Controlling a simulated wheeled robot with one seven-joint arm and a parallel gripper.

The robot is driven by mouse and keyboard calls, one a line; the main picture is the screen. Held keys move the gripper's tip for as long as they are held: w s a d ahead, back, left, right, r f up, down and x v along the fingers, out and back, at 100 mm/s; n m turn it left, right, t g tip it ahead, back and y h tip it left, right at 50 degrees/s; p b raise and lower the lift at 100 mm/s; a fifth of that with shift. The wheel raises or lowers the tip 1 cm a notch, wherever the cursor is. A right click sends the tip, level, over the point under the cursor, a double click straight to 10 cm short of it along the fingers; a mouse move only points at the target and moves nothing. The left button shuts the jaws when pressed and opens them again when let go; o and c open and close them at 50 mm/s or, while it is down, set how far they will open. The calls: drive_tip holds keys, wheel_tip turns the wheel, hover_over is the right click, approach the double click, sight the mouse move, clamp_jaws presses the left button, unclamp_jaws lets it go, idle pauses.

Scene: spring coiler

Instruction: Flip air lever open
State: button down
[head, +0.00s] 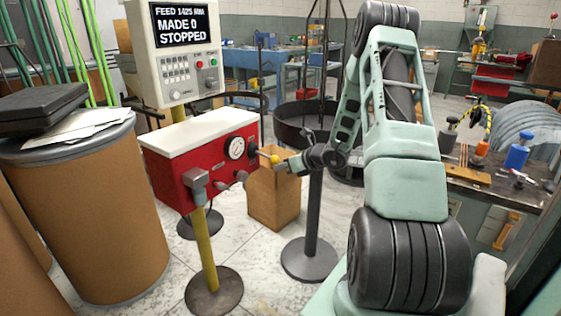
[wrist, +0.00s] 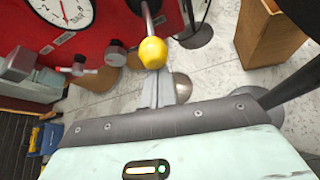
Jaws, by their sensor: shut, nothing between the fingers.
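The air lever is a metal rod with a yellow ball knob (head: 275,159) sticking out of the right end of a red box (head: 185,180) with a white top. In the wrist view the knob (wrist: 152,52) is large, just beyond my fingertips, with its rod running up to the red panel. My gripper (head: 284,167) reaches in from the right, close to the knob. Its grey fingers (wrist: 162,82) are together with nothing held, and their tips lie right by the knob's lower side. I cannot tell whether they touch it.
The red box carries a round gauge (head: 235,148) and smaller fittings at its front. A control panel (head: 176,50) reading "STOPPED" stands above it. A cardboard box (head: 273,195) is behind the knob, and a black stand (head: 313,220) is below my arm.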

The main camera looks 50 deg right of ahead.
sight(277, 158)
wheel_tip(277, 158, up, 5)
drive_tip(key=g+p, duration=0.3)
drive_tip(key=p, duration=0.3)
drive_tip(key=shift+f+p, duration=0.2)
drive_tip(key=shift+p, duration=0.2)
drive_tip(key=shift+w+r+p, duration=0.15)
drive_tip(key=shift+r+p, duration=0.15)
drive_tip(key=shift+w+r, duration=0.1)
drive_tip(key=shift+r, duration=0.1)
